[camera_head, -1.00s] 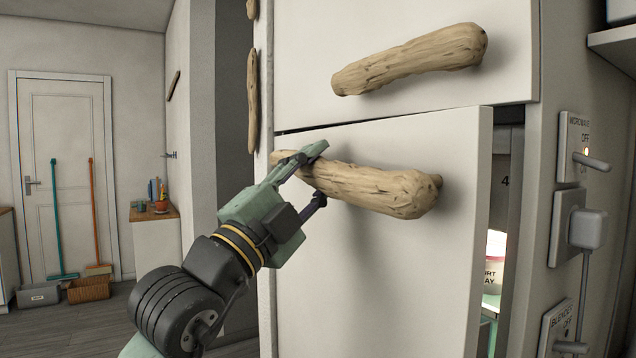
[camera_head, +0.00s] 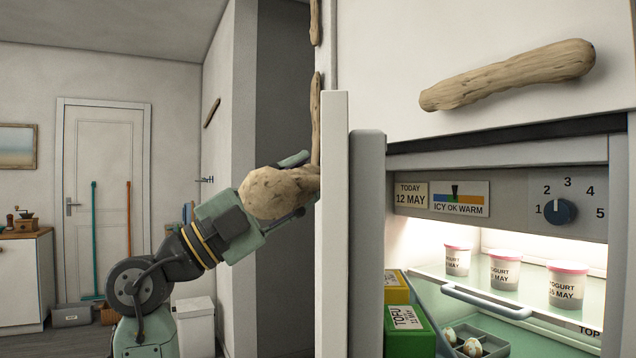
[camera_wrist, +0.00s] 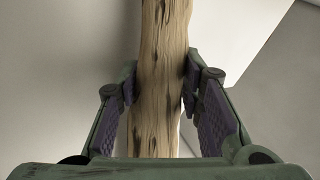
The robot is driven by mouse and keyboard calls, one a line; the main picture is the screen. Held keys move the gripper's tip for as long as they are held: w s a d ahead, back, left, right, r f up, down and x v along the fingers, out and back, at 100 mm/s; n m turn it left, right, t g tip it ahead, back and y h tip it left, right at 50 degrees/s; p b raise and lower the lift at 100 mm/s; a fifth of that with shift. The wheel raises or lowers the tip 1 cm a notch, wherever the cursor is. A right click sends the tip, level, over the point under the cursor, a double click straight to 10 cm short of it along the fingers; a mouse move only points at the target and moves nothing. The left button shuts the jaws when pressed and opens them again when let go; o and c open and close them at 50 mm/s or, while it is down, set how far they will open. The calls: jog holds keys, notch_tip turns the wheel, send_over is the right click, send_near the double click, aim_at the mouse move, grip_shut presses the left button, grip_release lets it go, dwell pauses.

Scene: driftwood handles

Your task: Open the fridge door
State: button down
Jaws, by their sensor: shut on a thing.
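The fridge door (camera_head: 335,230) stands swung wide open, seen nearly edge-on in the head view, with its outer face to the left. Its driftwood handle (camera_head: 272,192) points toward the camera. My gripper (camera_head: 300,180) is shut around this handle, and its far fingers are partly hidden behind the wood. In the wrist view the handle (camera_wrist: 163,60) runs upright between my two finger pads, which touch it on both sides. The lit fridge interior (camera_head: 440,240) is exposed to the right of the door.
Yogurt cups (camera_head: 505,270) stand on the glass shelf. Green and yellow boxes (camera_head: 408,332) and an egg tray (camera_head: 490,342) sit low inside. Above is a closed door with another driftwood handle (camera_head: 508,75). A cabinet (camera_head: 27,275) stands at far left; the floor between is partly clear.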

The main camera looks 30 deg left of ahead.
jog(key=shift+s+a+m+g+h, duration=0.2)
jog(key=shift+a+g+h, duration=0.1)
jog(key=shift+a, duration=0.3)
jog(key=shift+s+a+m+g+h, duration=0.1)
jog(key=shift+a+m+g+h, duration=0.15)
jog(key=shift+a, duration=0.3)
jog(key=c, duration=1.4)
grip_release()
jog(key=shift+o, duration=0.2)
jog(key=v, duration=1.2)
